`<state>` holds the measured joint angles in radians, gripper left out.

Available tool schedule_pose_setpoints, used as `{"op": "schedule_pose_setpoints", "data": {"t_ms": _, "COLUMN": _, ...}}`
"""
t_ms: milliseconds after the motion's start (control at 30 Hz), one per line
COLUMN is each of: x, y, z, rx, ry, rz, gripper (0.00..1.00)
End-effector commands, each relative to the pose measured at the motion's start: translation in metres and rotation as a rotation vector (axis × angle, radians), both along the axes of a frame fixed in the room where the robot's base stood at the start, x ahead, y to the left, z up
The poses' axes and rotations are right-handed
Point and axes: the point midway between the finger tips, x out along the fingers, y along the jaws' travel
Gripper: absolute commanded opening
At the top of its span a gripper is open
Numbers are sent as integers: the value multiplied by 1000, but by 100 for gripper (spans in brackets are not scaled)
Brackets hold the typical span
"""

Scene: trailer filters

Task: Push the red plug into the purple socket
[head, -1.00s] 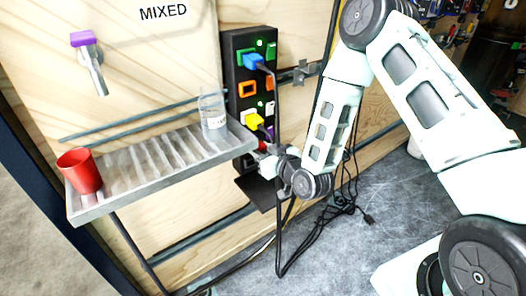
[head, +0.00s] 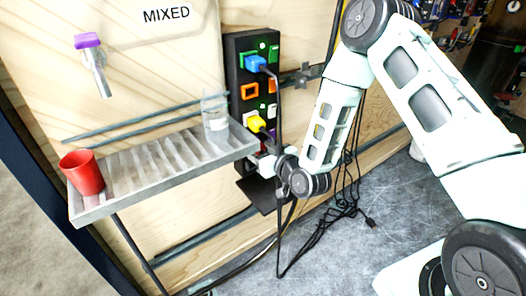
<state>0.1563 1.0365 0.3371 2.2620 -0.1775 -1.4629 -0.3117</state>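The black power strip (head: 235,78) stands upright on the plywood wall, right of the metal shelf. A small patch of purple (head: 272,134) shows low on the strip, just right of the yellow plug; it appears to be the purple socket, partly covered. My gripper (head: 267,164) is at the strip's lower end, below the yellow plug, beside the shelf's right end. Its fingers are small and partly hidden, so I cannot tell whether they are open or shut. I cannot make out the red plug now; the shelf corner and gripper crowd that spot.
A blue plug (head: 256,63) and a yellow plug (head: 257,124) sit in the strip. The shelf (head: 150,178) carries a red cup (head: 82,174) and a clear beaker (head: 215,112). Black cables (head: 335,215) hang and lie loose below my arm.

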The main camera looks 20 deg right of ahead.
Motion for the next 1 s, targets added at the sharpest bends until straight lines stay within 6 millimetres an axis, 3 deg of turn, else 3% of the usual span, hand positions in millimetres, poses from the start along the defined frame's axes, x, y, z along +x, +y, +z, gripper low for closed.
{"op": "schedule_pose_setpoints", "data": {"t_ms": 167, "x": -11, "y": -3, "z": 2, "rx": -1, "ry": 2, "rz": 0, "gripper": 58}}
{"op": "schedule_pose_setpoints", "data": {"t_ms": 533, "x": -87, "y": -23, "z": 15, "rx": -1, "ry": 4, "rz": 1, "gripper": 58}}
{"op": "schedule_pose_setpoints", "data": {"t_ms": 1000, "x": -141, "y": -37, "z": 32, "rx": 1, "ry": 6, "rz": 1, "gripper": 58}}
